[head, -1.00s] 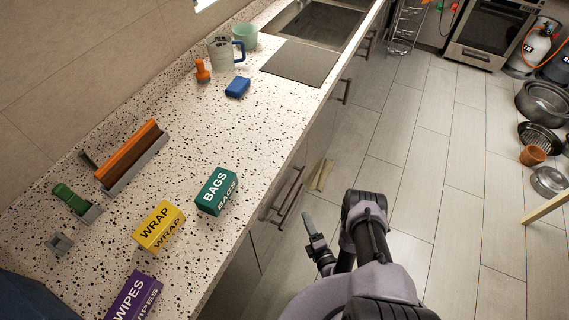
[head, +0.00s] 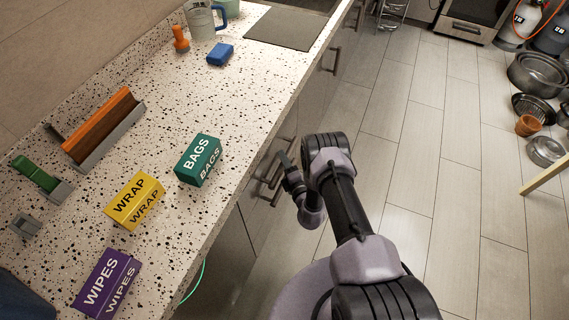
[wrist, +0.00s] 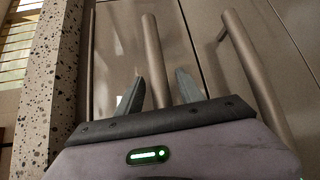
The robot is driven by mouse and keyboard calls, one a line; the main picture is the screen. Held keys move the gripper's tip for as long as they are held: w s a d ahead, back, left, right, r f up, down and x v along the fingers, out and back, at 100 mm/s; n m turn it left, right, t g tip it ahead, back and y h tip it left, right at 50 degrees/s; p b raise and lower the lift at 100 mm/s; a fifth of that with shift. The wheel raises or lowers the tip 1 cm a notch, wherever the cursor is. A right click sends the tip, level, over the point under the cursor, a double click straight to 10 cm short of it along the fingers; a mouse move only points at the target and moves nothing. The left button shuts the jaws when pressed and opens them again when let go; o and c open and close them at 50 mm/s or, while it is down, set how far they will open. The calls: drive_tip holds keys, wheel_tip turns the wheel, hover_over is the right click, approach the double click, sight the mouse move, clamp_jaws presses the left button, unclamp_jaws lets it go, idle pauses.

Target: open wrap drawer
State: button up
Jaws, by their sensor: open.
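Cabinet fronts (wrist: 195,30) with upright-looking bar handles fill the wrist view. One bar handle (wrist: 151,45) runs between the two fingertips of my gripper (wrist: 160,88); I cannot tell whether either finger touches it. A second bar handle (wrist: 250,70) lies to the right, outside the fingers. In the head view my gripper (head: 284,164) is at the counter's front side, by the handles (head: 268,180), partly hiding them. My gripper is open and holds nothing. The fronts look closed. No label shows on them. A yellow WRAP box (head: 134,201) stands on the counter above.
A green BAGS box (head: 198,160) and a purple WIPES box (head: 106,283) flank the WRAP box on the speckled counter (head: 215,110). The counter edge (wrist: 65,75) is close on the left in the wrist view.

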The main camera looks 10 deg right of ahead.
clamp_jaws()
idle(1.4)
